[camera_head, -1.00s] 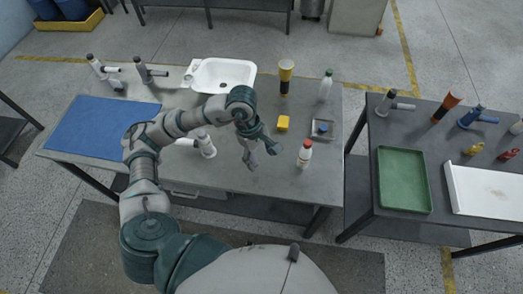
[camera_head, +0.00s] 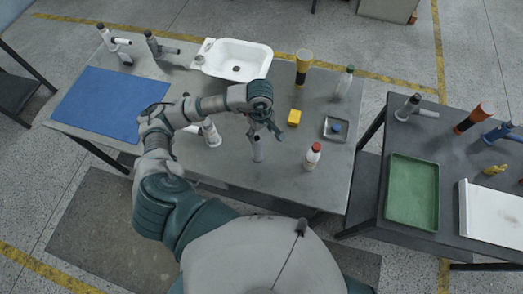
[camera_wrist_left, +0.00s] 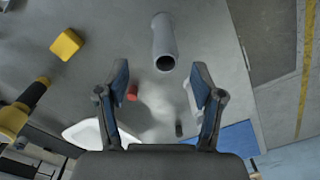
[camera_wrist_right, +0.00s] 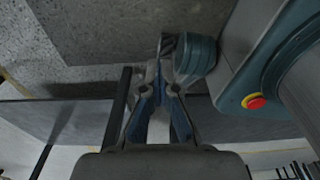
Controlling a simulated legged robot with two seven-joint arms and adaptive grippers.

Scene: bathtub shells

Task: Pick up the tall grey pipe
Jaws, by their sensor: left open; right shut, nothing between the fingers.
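The tall grey pipe (camera_head: 258,149) stands upright on the grey table in the head view, just below my left gripper (camera_head: 264,134). In the left wrist view the plain grey pipe (camera_wrist_left: 164,45) is a tube with an open end, ahead of the gap between my left fingers (camera_wrist_left: 159,82). The left gripper is open and empty, with its fingers apart from the pipe. My right gripper (camera_wrist_right: 158,85) shows in its own wrist view, shut and empty, away from the tabletop. It is not in the head view.
A white pipe fitting (camera_head: 211,133) stands left of the grey pipe. A yellow block (camera_head: 294,117) and a red-capped bottle (camera_head: 313,156) are to its right. A second table holds a green tray (camera_head: 412,192).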

